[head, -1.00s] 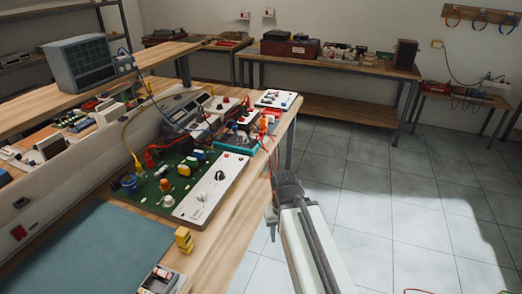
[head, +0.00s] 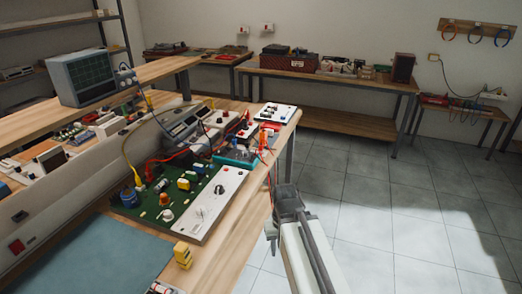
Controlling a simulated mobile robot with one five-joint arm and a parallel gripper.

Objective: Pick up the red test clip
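No single thing in the head view can be surely told as the red test clip. Red and orange leads with small clip-like ends (head: 262,142) stand at the right edge of the near workbench, by a teal box. A red lead (head: 152,166) also runs over the green circuit board (head: 165,198). My gripper (head: 271,238) is at the end of my arm, to the right of the workbench edge and over the tiled floor. Its fingers are small and dark here, so their opening cannot be told. Nothing is seen held.
A back bench (head: 335,78) and a small side table (head: 455,107) line the wall. The tiled floor (head: 370,215) is open at right.

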